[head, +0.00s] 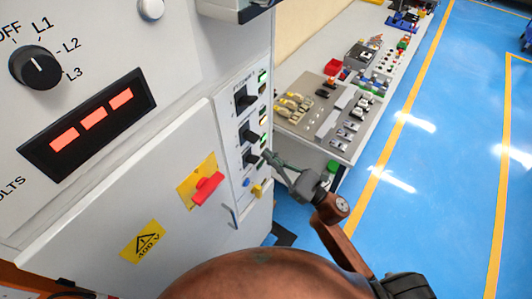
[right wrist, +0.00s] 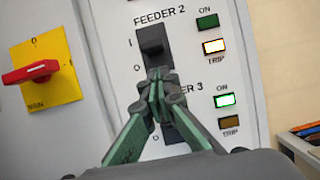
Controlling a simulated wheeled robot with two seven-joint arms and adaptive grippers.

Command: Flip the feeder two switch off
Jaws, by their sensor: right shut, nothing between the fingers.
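The feeder two switch (right wrist: 152,42) is a black toggle under the "FEEDER 2" label in the right wrist view, with I above O at its left. Its knob appears at the upper, I end. Its TRIP lamp (right wrist: 214,46) is lit and its ON lamp (right wrist: 207,22) is dark. In the head view this switch (head: 249,133) is the middle of three. My right gripper (right wrist: 158,80) is shut and empty, its fingertips just below the knob; contact cannot be told. It hides part of the feeder three switch (right wrist: 172,134). The right gripper also shows in the head view (head: 268,157).
A red rotary handle on a yellow plate (head: 203,183) is left of the switches. The feeder three ON lamp (right wrist: 225,100) is lit. The feeder one switch (head: 245,97) is above.

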